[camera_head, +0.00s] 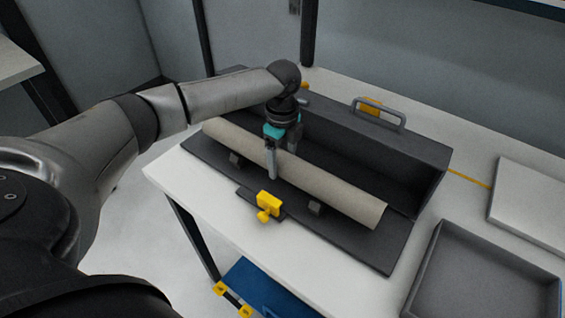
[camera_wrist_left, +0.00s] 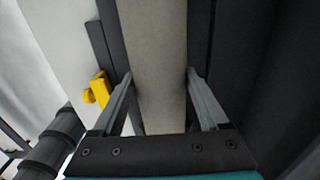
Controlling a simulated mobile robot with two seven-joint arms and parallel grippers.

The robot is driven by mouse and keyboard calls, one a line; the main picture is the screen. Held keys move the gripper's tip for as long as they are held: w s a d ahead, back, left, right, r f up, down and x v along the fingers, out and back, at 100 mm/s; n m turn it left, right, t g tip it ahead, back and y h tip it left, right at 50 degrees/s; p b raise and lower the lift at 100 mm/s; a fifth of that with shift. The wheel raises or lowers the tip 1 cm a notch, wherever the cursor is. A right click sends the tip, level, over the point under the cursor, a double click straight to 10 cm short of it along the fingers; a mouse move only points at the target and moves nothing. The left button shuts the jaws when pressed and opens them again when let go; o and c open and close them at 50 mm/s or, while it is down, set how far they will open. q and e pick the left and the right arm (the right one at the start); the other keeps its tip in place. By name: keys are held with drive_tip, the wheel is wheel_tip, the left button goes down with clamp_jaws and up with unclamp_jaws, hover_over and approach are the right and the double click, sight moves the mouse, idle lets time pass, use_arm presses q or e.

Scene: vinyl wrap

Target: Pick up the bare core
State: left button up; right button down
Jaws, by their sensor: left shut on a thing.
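The bare core (camera_head: 335,185) is a long beige-grey tube lying lengthwise in a dark open machine (camera_head: 372,250) on the white table. My left gripper (camera_head: 283,160) comes down over the core left of its middle, with one finger on the near side. In the left wrist view the core (camera_wrist_left: 155,60) runs between the two fingers of the left gripper (camera_wrist_left: 158,95), which is shut on it. The core's underside is hidden, so I cannot tell whether it still touches its supports. My right gripper is not in view.
The machine's raised cover with a grey handle (camera_head: 380,113) stands behind the core. A yellow latch (camera_head: 268,204) sits on its front edge. A dark tray (camera_head: 485,275) and a pale flat panel (camera_head: 530,205) lie to the right. A blue object (camera_head: 265,290) is below the table.

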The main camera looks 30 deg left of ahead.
use_arm(q)
drive_tip(key=c, duration=0.8)
